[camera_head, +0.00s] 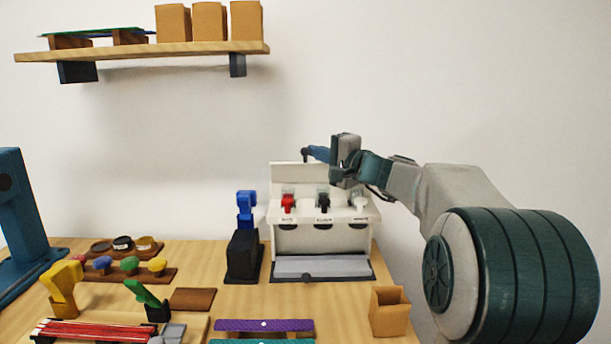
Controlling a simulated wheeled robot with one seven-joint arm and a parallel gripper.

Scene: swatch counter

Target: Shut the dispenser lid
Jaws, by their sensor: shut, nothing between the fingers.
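The dispenser (321,238) is a white box on a dark base at the back of the counter, with red, black and white taps on its front. A pale upright panel, seemingly its lid (285,174), rises behind the top, so the lid looks open. My gripper (308,154) is at the upper edge of this panel, pointing left. It is shut with nothing in it. I cannot tell whether it touches the lid. My wrist hides the right part of the panel.
A blue device on a black stand (244,245) is left of the dispenser. An open cardboard box (389,311) stands at front right. Stamps, small pots and coloured strips (264,325) cover the left and front. A wall shelf (140,50) hangs at upper left.

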